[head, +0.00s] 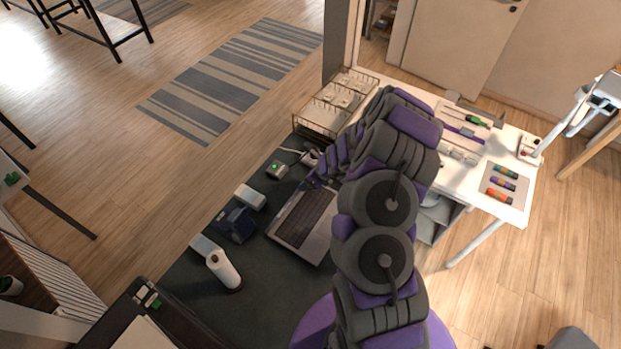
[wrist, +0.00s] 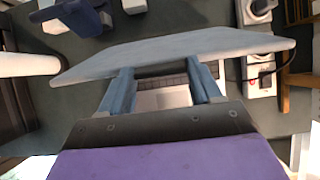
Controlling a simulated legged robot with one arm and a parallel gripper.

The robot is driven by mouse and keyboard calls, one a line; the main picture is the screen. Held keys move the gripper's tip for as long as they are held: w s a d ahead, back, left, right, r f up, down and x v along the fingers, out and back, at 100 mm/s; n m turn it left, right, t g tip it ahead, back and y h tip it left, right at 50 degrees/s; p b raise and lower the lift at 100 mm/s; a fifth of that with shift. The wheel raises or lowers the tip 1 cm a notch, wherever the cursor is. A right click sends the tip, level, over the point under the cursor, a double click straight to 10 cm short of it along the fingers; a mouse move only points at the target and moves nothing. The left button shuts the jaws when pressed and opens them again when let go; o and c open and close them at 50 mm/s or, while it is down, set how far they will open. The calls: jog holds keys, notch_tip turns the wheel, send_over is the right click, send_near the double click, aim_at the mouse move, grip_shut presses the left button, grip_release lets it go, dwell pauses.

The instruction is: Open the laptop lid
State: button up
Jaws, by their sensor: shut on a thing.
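The laptop (head: 305,222) sits on the dark desk, its keyboard and palm rest showing in the head view; my arm covers part of it. In the wrist view the grey lid (wrist: 175,50) is a broad slab across the picture, raised off the base, with a strip of keyboard (wrist: 165,82) and palm rest below it. My gripper (wrist: 160,70) has its two blue fingers at the lid's near edge and is shut on the lid. In the head view my gripper is hard to make out near the far side of the laptop.
On the dark desk (head: 185,285) are a white roll (head: 223,270), a dark blue object (head: 237,225), a white box (head: 250,197) and a small box with a green light (head: 277,170). Wire baskets (head: 330,112) stand behind. A white table (head: 505,160) holds tools at right.

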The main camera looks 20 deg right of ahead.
dwell(0.3)
jog(key=o, duration=1.5)
jog(key=shift+d, duration=0.15)
jog(key=v, duration=1.7)
jog(key=shift+s+d+r, duration=0.1)
jog(key=shift+r, duration=0.05)
